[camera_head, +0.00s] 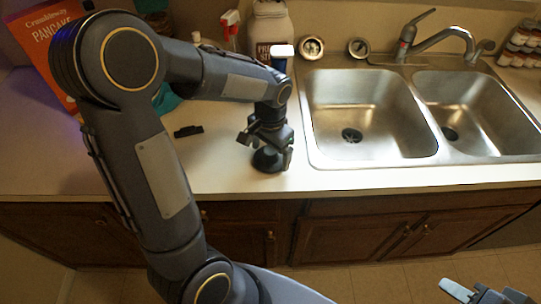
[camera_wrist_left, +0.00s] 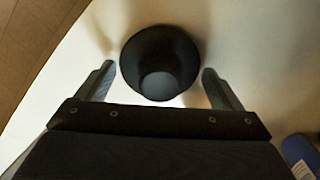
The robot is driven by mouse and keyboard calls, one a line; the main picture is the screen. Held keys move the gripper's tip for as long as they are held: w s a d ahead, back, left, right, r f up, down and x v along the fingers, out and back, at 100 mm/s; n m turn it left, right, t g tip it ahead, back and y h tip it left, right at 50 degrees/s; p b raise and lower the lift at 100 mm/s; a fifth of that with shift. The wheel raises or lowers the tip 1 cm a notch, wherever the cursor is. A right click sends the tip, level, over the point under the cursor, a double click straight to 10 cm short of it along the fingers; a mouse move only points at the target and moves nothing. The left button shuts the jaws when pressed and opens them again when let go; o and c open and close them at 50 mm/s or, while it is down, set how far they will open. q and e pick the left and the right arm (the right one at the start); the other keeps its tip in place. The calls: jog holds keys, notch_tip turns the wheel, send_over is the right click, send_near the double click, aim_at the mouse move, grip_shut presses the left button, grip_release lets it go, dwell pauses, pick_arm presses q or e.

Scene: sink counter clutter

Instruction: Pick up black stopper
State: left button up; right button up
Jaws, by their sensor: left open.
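The black stopper (camera_head: 267,160) stands on the counter left of the sink, near the front edge. In the left wrist view the round, dark stopper (camera_wrist_left: 160,60) lies between the two fingers, with a gap on each side. My left gripper (camera_head: 266,148) is open, pointing down over the stopper, with its fingers around it but not closed on it. The fingers also show in the left wrist view (camera_wrist_left: 160,74). My right gripper (camera_head: 468,292) is partly in view at the bottom right, away from the counter; its jaw opening is unclear.
A double steel sink (camera_head: 365,160) is right of the stopper. A small black object (camera_head: 188,131) lies to the left. An orange pancake box (camera_head: 40,45), a white jug (camera_head: 271,27) and a white-capped blue item (camera_head: 282,52) stand behind. A blue object (camera_wrist_left: 300,155) shows in the wrist view.

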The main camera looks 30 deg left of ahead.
pick_arm(q)
jog(key=shift+c, duration=0.5)
jog(key=c, duration=0.9)
jog(key=shift+c, duration=0.9)
jog(key=shift+s, duration=0.1)
